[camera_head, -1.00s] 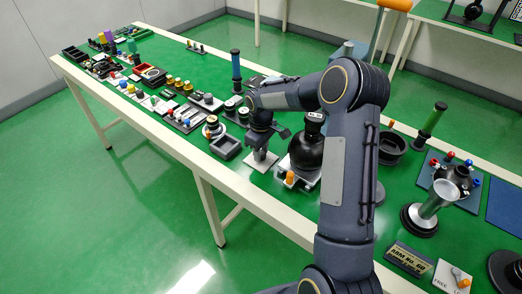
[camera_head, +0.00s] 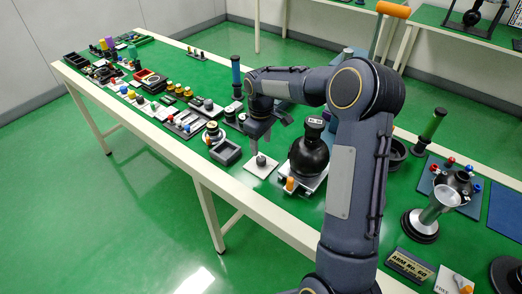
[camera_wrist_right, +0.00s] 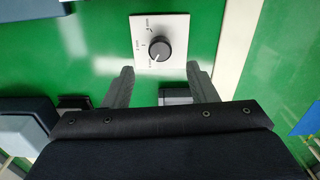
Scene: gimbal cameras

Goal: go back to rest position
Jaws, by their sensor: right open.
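My right gripper (camera_head: 268,133) hangs over the green-topped bench, just above a white plate (camera_head: 254,168) with a dark knob (camera_head: 261,159). In the right wrist view, the gripper's two fingers (camera_wrist_right: 160,85) are apart with nothing between them. The plate (camera_wrist_right: 176,57) and its dark round knob (camera_wrist_right: 160,49), with a white pointer line and small printed marks, lie beyond the fingertips. The gripper is clear of the knob. My left gripper is not in view.
A black round flask-like object (camera_head: 309,158) on a light base stands right of the gripper. A dark square tray (camera_head: 226,152) is to its left. Open green floor lies in front.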

